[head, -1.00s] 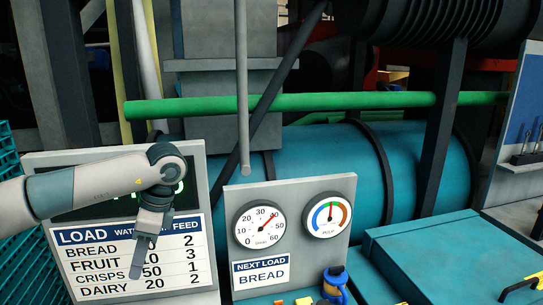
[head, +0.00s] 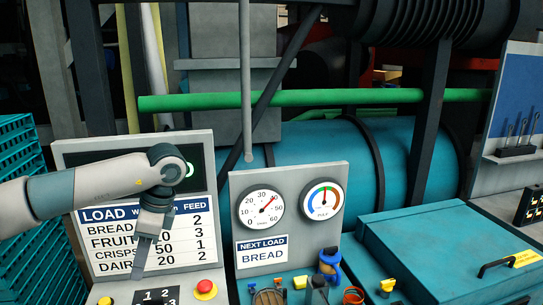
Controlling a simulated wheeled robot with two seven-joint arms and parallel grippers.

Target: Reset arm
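My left arm comes in from the left, and its gripper (head: 143,262) hangs pointing down in front of the white load board (head: 100,262). The gripper covers part of the CRISPS and DAIRY rows. Its fingers look close together from this side, but I cannot tell whether they are open or shut. I see nothing held in it. My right arm and gripper are not in view.
A grey gauge panel (head: 302,240) stands right of the gripper. Below are a red push button (head: 204,289), a blue valve part (head: 329,264) and a yellow-topped knob (head: 387,286). A teal lidded box (head: 440,242) is at right, stacked teal crates (head: 22,170) at left.

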